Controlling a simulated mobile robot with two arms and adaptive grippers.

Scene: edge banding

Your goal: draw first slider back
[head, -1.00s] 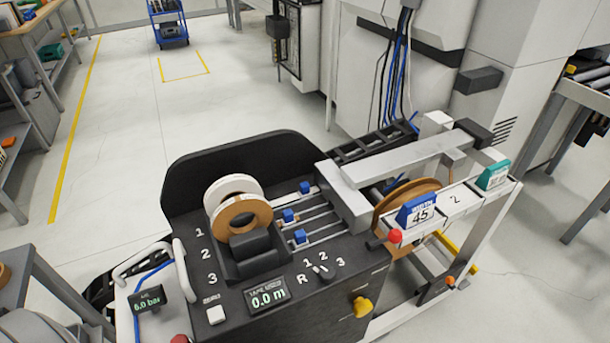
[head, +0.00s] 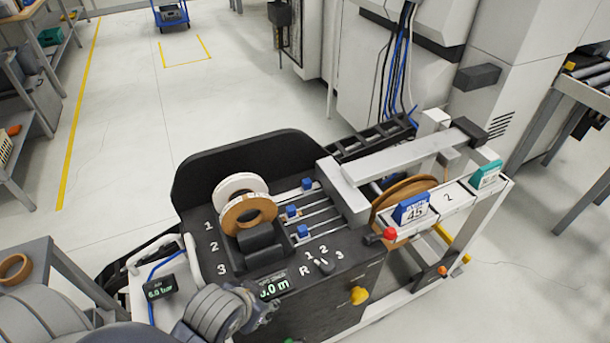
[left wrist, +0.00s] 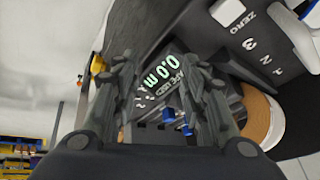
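Three blue sliders sit on parallel rails on the black machine top: the far one (head: 307,184), the middle one (head: 291,211) and the near one (head: 302,231). The numbers 1, 2 and 3 run from far to near at the left edge. My left gripper (head: 268,308) is low in the head view, over the front edge by the tape display (head: 273,287), well short of the sliders. In the left wrist view its two fingers (left wrist: 160,78) stand apart with nothing between them. Two blue sliders show small beyond them (left wrist: 168,115). My right gripper is out of view.
Tape rolls (head: 248,214) stand left of the rails beside a black block (head: 260,243). A selector knob (head: 323,266), a red knob (head: 389,233) and a yellow knob (head: 358,295) stick out nearby. A grey metal housing (head: 343,190) bounds the rails on the right.

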